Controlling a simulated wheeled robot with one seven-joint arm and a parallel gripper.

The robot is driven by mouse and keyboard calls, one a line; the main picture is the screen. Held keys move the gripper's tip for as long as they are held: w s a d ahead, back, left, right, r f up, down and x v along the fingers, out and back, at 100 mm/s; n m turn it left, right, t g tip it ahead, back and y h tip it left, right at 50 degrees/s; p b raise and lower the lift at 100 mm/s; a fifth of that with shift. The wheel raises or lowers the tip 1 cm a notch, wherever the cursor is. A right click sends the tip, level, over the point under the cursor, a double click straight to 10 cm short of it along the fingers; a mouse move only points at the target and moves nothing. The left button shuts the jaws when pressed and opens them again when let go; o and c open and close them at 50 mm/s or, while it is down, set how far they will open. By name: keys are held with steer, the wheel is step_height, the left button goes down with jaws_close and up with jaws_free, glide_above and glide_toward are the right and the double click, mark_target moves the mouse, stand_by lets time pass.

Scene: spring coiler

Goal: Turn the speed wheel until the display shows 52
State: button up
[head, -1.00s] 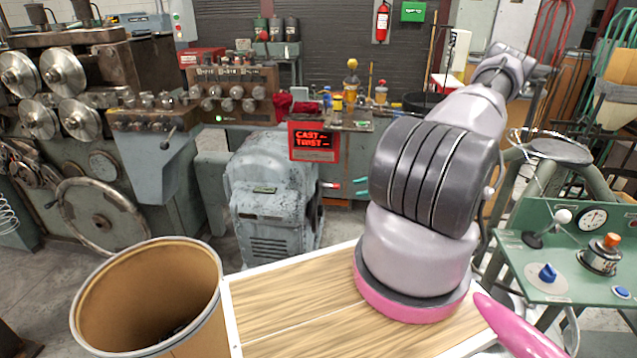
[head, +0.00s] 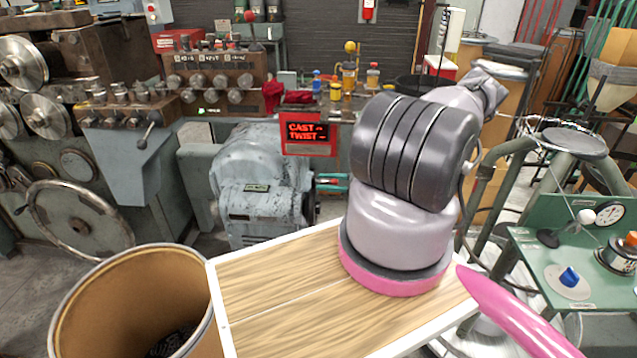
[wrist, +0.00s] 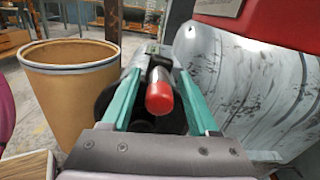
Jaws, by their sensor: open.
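The blue-grey motor housing (head: 255,180) stands behind the wooden board in the head view. My gripper's teal fingers (head: 333,182) are at its right side. In the wrist view, my gripper (wrist: 160,72) is open, with a handle with a red end (wrist: 160,97) between its fingers. I cannot tell whether the fingers touch the handle. A dark round part (wrist: 112,103), perhaps the speed wheel, is partly hidden behind the fingers.
A fibre drum (head: 135,300) stands at the front left, by the wooden board (head: 285,290). A large handwheel (head: 80,220) is on the machine at left. A green control panel (head: 590,285) with a blue knob is at right. The grey housing's curved side (wrist: 245,85) is close by my gripper.

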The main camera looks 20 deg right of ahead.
steer(key=shift+x, duration=1.25)
jaws_close()
steer(key=shift+d, duration=0.1)
stand_by(0.4)
